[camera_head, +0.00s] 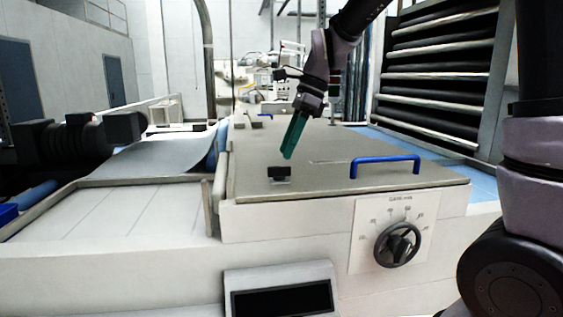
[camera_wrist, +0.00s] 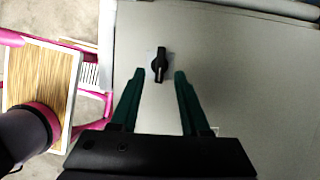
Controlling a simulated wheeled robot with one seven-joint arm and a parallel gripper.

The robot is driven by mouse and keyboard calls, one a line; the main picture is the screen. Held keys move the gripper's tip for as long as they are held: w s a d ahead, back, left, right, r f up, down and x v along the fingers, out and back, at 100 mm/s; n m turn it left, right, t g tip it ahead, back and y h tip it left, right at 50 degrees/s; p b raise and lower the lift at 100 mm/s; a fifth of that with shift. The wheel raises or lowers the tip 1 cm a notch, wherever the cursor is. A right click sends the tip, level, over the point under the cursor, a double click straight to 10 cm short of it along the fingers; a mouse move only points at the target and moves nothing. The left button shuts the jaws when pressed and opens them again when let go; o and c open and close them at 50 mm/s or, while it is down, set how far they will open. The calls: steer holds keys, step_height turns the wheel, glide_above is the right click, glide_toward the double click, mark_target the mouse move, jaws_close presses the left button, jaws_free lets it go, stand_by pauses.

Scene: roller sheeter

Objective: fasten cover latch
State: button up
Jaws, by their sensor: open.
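The cover latch is a small black knob (camera_head: 280,173) on a pale base at the near left part of the flat grey cover (camera_head: 325,183). In the wrist view the black latch (camera_wrist: 160,65) lies ahead of and between my fingertips, with its long grip upright in the picture. My gripper (camera_head: 288,154) has green fingers and points down at a tilt, just above and beside the latch in the head view. In the wrist view its fingers are spread with nothing between them. Whether a fingertip touches the latch or cover cannot be told.
A blue handle (camera_head: 385,164) stands up from the cover right of the latch. A black dial (camera_head: 398,244) and a dark display (camera_head: 282,299) are on the machine's front. Black rollers (camera_head: 440,75) stand at the back right. The cover around the latch is bare.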

mark_target(279, 172)
steer(key=shift+x, duration=2.2)
jaws_close()
